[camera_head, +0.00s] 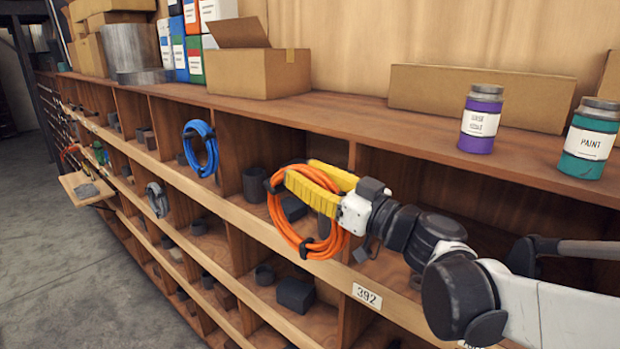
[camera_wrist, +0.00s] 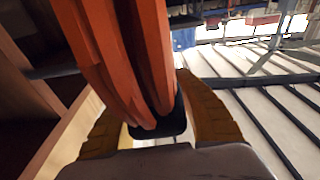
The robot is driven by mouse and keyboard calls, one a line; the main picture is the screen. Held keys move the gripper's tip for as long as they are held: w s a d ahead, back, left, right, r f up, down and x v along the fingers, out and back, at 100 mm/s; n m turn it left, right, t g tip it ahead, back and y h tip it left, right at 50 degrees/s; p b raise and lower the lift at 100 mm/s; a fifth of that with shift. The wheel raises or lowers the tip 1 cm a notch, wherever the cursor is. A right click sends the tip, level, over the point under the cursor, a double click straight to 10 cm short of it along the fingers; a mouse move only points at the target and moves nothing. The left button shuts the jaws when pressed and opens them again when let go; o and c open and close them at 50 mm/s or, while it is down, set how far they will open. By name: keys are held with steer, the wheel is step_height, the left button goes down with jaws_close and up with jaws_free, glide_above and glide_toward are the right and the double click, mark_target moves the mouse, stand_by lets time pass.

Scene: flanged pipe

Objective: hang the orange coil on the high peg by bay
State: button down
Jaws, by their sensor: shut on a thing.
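The orange coil (camera_head: 283,228) hangs upright in front of the shelf face, with black ties at its upper left and at its bottom. My gripper (camera_head: 303,180) has its yellow fingers shut on the coil's upper part. In the wrist view, the orange strands (camera_wrist: 120,60) pass between the yellow fingers, with a black tie at the grip. The peg for the orange coil cannot be made out; the coil and fingers cover that part of the shelf face. I cannot tell whether the coil touches the shelf.
A blue coil (camera_head: 201,150) hangs on the upper rail, and a grey coil (camera_head: 157,199) hangs lower left. Label 392 (camera_head: 367,297) is on the rail below right. The shelf top holds a purple can (camera_head: 481,120), a green paint can (camera_head: 590,142) and an open carton (camera_head: 255,73).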

steer(key=shift+w+d+f+b, duration=0.1)
steer(key=shift+w+d, duration=0.75)
steer(key=shift+w, duration=0.25)
steer(key=shift+w+d+f+b, duration=0.1)
steer(key=shift+w+d+b, duration=0.05)
steer(key=shift+w+d, duration=0.85)
steer(key=shift+w+d+b, duration=0.1)
steer(key=shift+w+d, duration=0.65)
steer(key=shift+w, duration=0.45)
steer(key=shift+w+d+f+b, duration=0.35)
steer(key=shift+w+f+b, duration=0.1)
steer(key=shift+f+b, duration=0.25)
steer(key=shift+r, duration=0.15)
steer(key=c, duration=1)
jaws_free()
